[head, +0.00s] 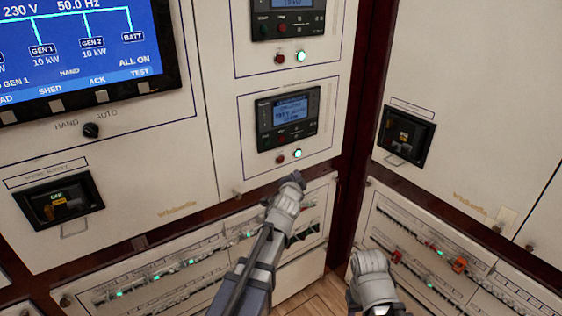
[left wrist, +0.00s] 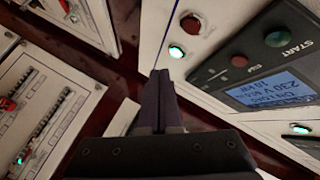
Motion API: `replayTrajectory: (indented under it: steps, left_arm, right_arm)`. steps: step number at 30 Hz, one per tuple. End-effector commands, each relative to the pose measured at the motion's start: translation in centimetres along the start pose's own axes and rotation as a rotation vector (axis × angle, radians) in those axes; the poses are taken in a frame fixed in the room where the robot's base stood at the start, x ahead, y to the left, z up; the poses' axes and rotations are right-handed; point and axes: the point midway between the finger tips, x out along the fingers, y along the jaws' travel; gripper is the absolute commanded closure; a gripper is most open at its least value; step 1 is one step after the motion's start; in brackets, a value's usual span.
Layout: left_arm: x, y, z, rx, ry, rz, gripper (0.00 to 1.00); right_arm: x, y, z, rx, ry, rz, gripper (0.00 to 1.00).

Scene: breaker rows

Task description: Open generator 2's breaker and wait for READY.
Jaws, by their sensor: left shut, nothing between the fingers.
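Two generator control panels sit one above the other on the middle cabinet, an upper one (head: 287,17) and a lower one (head: 288,118). I cannot read which is generator 2's. Below each is a dark red round button or lamp and a lit green one; the lower pair is a red one (head: 280,160) and a green one (head: 297,153). My left gripper (head: 297,178) is just below the lower pair, mostly hidden by its wrist. In the left wrist view its fingers (left wrist: 160,98) are shut and empty, close to a lit green lamp (left wrist: 176,51). My right gripper's fingers do not show.
A blue mimic screen (head: 80,45) shows GEN 1, GEN 2, BATT and "ALL ON". A HAND/AUTO knob (head: 91,130) is below it. Breaker rows (head: 165,270) run along the lower left; another breaker panel (head: 445,260) is lower right. Dark wood trim separates the cabinets.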

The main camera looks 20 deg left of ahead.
Motion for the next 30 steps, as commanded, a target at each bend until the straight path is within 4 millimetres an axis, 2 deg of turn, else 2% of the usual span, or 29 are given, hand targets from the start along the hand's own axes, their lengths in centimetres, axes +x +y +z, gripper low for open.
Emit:
replayTrajectory:
  steps: [1,6,13,30]
  left_arm:
    - [0.8,-0.5,0.4,-0.002,-0.002,-0.001,1.0]
    - [2.4,-1.6,1.6,-0.001,-0.001,-0.001,1.0]
    - [3.9,-2.8,2.7,-0.001,-0.001,0.0,1.0]
    - [4.5,-3.3,3.2,0.0,0.001,0.0,1.0]
  right_arm:
    - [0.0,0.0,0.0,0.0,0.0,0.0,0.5]
    - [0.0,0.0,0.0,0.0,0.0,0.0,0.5]
    - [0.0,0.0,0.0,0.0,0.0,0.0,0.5]
    - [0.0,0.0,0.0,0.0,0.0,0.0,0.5]
